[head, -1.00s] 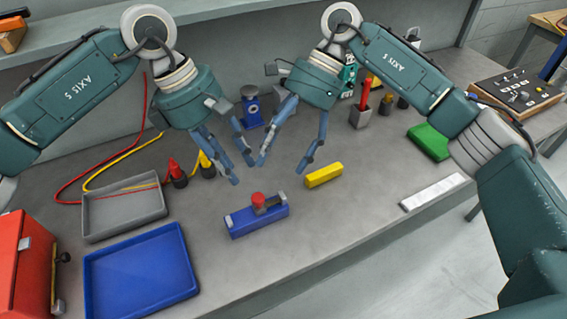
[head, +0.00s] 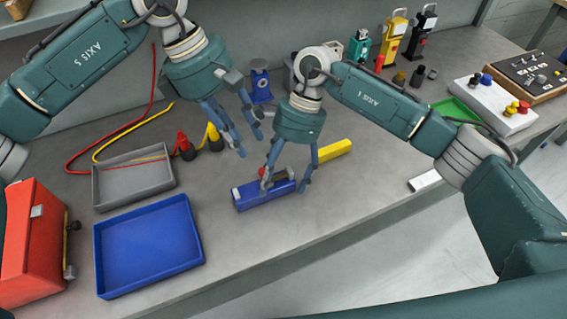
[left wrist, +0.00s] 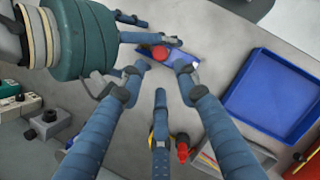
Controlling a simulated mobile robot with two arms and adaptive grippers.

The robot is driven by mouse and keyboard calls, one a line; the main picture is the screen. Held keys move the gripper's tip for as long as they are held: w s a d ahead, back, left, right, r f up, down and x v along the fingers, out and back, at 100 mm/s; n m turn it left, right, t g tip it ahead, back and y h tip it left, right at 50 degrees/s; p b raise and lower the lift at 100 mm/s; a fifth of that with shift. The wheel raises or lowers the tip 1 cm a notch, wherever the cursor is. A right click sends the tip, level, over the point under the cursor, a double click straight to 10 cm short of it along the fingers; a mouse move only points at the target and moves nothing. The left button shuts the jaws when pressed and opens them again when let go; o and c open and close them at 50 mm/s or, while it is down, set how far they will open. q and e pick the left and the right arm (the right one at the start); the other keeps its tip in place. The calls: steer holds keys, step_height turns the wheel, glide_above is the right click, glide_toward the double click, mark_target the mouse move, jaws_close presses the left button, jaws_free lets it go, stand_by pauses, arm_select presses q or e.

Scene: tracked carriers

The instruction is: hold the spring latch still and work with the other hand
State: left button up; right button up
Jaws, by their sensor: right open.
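The spring latch is a blue block (head: 250,198) with a red knob on top, on the grey bench in the middle of the head view. My right gripper (head: 285,186) is open and low over the latch, its fingers to either side of the block's right part and hiding some of the knob. I cannot tell whether they touch it. My left gripper (head: 248,144) is open and empty, above and behind the latch. In the left wrist view, the red knob (left wrist: 160,52) and blue block (left wrist: 183,58) show just beyond the spread left fingers (left wrist: 162,70).
A yellow bar (head: 335,151) lies close behind and right of the latch. A blue tray (head: 150,285), a grey tray (head: 122,201) and a red box (head: 30,240) stand at left. Red and yellow plugs (head: 185,148) stand behind.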

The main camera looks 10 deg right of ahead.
steer(key=shift+s+a+f, duration=0.1)
steer(key=shift+f, duration=0.15)
